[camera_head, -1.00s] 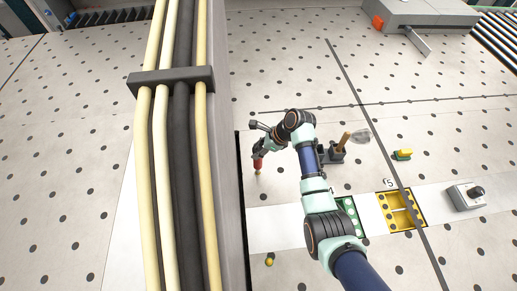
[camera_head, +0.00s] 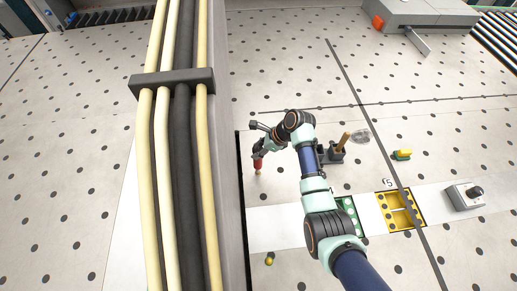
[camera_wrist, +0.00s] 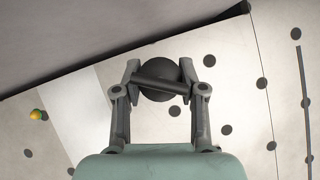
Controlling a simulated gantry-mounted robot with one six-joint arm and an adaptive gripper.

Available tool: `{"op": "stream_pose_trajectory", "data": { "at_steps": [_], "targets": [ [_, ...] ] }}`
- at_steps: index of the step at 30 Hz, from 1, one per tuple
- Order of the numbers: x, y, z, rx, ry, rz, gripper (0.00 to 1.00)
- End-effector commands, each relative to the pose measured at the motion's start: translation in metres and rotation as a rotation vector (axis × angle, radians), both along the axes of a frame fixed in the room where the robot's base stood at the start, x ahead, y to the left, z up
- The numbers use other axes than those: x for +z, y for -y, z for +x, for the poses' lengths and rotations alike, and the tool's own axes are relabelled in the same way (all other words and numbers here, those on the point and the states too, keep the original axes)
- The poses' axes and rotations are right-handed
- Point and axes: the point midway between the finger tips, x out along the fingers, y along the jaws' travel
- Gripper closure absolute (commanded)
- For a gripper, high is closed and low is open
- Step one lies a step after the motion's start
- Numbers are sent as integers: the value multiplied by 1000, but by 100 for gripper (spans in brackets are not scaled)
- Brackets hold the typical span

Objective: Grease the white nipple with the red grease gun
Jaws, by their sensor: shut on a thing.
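The red grease gun (camera_head: 258,163) hangs upright, tip down, beside the grey column in the head view. My gripper (camera_head: 260,150) is shut on it near its top. In the wrist view, the gun's dark round end with a bar across it (camera_wrist: 158,82) sits between my two fingers (camera_wrist: 160,78). The gun's red body is hidden there. A small yellowish spot shows at the gun's lower tip in the head view. I cannot make out the white nipple in either view, nor tell whether the tip touches anything.
The grey column (camera_head: 228,150) with cables stands close left of the gun. A small yellow-green part (camera_head: 269,260) lies in front. To the right are a dark holder (camera_head: 334,155), a green tray (camera_head: 347,205), a yellow tray (camera_head: 382,206) and a grey switch box (camera_head: 462,198).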

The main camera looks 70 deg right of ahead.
Motion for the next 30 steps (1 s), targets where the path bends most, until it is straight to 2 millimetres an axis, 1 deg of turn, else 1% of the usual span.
{"op": "stream_pose_trajectory", "data": {
  "at_steps": [1,11,14,18,30],
  "targets": [
    [-3,-1,-1,0,-3,1,100],
    [-2,-1,-1,0,-5,3,100],
    [4,-1,-1,0,-5,3,100],
    [19,-1,-1,-1,-3,2,100],
    [53,0,0,-1,0,1,100]
  ]
}}
